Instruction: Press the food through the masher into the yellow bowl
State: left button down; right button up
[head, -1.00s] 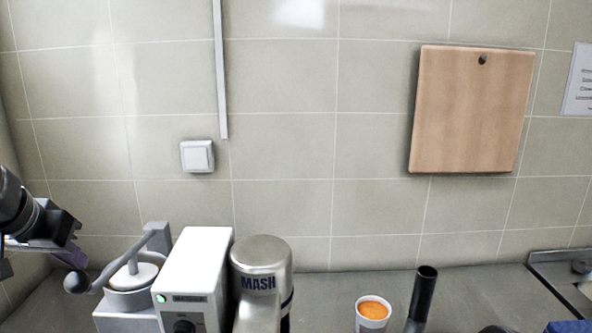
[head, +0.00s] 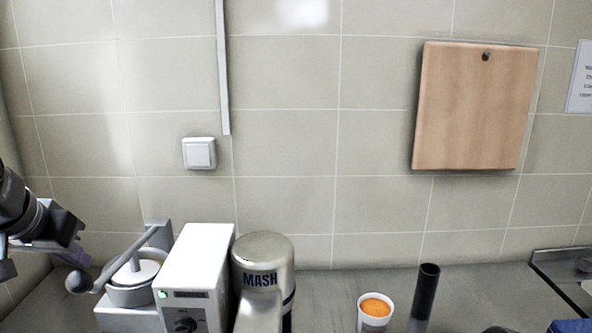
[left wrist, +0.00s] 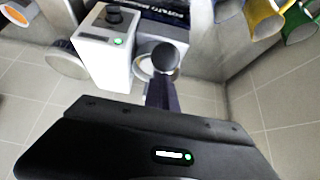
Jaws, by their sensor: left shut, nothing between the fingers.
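A grey lever press, which looks like the masher (head: 130,293), stands at the lower left. Its lever slopes from a rear post over a white round plunger to a dark ball knob (head: 78,282). The knob also shows in the left wrist view (left wrist: 166,57). My left gripper (head: 78,256) is shut and empty, just above the knob in the head view. In the left wrist view its fingers (left wrist: 162,82) point at the knob; whether they touch it is unclear. A yellow vessel (left wrist: 262,20) shows at that view's top right; I cannot tell if it is the bowl. My right gripper is out of view.
A white box (head: 195,265) with a green light stands right of the press, beside a metal cylinder marked MASH (head: 262,262). A cup of orange food (head: 375,309) and a dark upright tube (head: 424,292) stand further right. The counter behind them is clear.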

aim_at(83, 281)
pick_arm(q)
jog(key=shift+f+b, duration=1.95)
jog(key=shift+f, duration=0.55)
dwell(5.5)
